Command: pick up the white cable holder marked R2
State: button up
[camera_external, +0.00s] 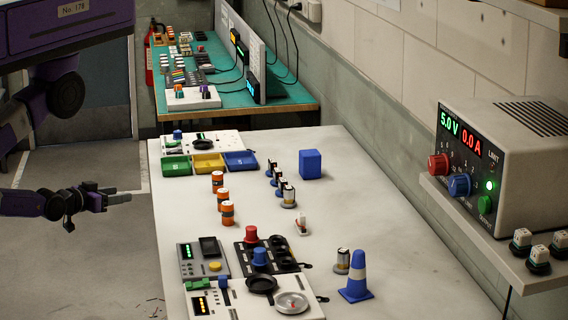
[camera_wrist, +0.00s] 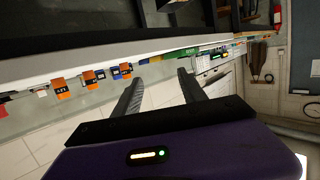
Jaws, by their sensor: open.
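A small white piece with a reddish-brown part (camera_external: 302,226) stands on the white bench, right of the middle. It may be the white cable holder, but no R2 mark can be read on it. A small pale piece (camera_wrist: 42,93) at the left of the wrist view may be the same thing. My gripper (camera_external: 122,198) is left of the bench's left edge, out over the floor, well away from that piece. In the wrist view my gripper (camera_wrist: 160,92) shows two fingers apart with nothing between them.
The bench (camera_external: 370,200) also holds orange cylinders (camera_external: 223,202), a blue cube (camera_external: 311,164), a blue cone (camera_external: 357,278), trays (camera_external: 208,164) and control panels (camera_external: 203,262). A power supply (camera_external: 505,160) stands on the right shelf, beside several white-topped pieces (camera_external: 521,240). The bench's right part is mostly clear.

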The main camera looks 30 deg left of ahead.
jog(key=w+d+r+m+h+p, duration=0.3)
jog(key=w+d+h, duration=0.25)
jog(key=d, duration=0.55)
jog(key=w+d+r+m+h+p, duration=0.2)
jog(key=w+d+r+m+h, duration=0.15)
jog(key=w+d, duration=0.55)
jog(key=m+g+h+p, duration=0.2)
jog(key=m+g+p, duration=0.1)
jog(key=g, duration=0.2)
send_near(302, 218)
notch_tip(302, 218, up, 6)
jog(key=w+d, duration=0.2)
jog(key=d, duration=0.1)
jog(key=shift+n+g+y, duration=0.3)
jog(key=shift+n+y, duration=0.05)
jog(key=shift+y, duration=0.55)
jog(key=f, duration=0.3)
jog(key=a+f, duration=0.1)
jog(key=f, duration=0.1)
jog(key=shift+w+a, duration=0.1)
jog(key=shift+w, duration=0.3)
jog(key=shift+a+f, duration=0.2)
jog(key=shift+f, duration=0.05)
jog(key=shift+w+d+f+y, duration=0.1)
jog(key=shift+w+f+y, duration=0.1)
jog(key=shift+y, duration=0.1)
jog(key=shift+p+x, duration=0.6)
jog(key=shift+x, duration=3)
jog(key=shift+s+d, duration=0.15)
jog(key=shift+s, duration=0.05)
